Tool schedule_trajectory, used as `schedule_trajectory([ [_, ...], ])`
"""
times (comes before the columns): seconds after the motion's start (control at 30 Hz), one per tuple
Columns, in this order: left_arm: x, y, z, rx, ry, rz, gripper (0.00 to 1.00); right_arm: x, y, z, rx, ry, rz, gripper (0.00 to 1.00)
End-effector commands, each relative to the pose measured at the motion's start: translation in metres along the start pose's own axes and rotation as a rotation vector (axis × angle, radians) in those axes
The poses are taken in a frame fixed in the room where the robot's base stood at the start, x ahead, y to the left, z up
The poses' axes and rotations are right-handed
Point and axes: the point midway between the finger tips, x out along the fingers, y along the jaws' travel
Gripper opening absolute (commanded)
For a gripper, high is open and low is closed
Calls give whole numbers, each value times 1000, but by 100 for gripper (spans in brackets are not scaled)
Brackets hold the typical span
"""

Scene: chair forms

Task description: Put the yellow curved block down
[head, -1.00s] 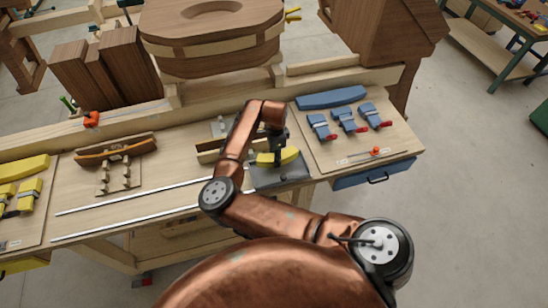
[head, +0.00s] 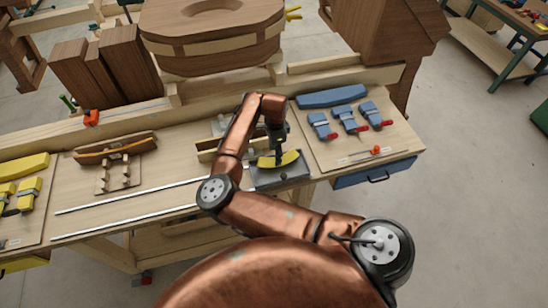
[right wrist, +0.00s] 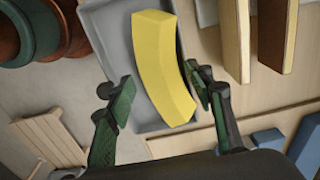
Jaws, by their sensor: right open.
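The yellow curved block (head: 291,157) lies in a shallow grey tray (head: 301,177) near the front edge of the workbench. In the right wrist view the block (right wrist: 162,65) lies inside the grey tray (right wrist: 115,38), its lower end near the tray's rim. My right gripper (head: 279,158) is above the tray, pointing down. In the right wrist view my right gripper (right wrist: 160,88) is open, one finger on each side of the block; the right finger is close to the block, the left well apart. My left gripper is out of view.
A board with blue clamps (head: 349,122) and a long blue block (head: 331,96) is right of the tray. Wooden pieces (head: 205,150) stand just left of it. Two metal rails (head: 130,200) lie along the bench. Yellow clamps (head: 28,190) are at the far left.

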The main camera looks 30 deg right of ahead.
Motion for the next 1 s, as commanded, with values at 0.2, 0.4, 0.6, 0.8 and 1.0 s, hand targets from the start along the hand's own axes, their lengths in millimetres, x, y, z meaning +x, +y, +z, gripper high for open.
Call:
schedule_trajectory([
  [0.2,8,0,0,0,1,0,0,-50,-1,0,0,0,-4,49],
  [0.4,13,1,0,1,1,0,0,-84,0,-1,1,0,-2,49],
  [0.6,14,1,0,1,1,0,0,-100,0,0,1,-1,0,49],
  [0.8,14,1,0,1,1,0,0,-101,0,0,1,0,0,49],
  [1.0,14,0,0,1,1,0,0,-83,4,-36,12,32,-25,49],
])
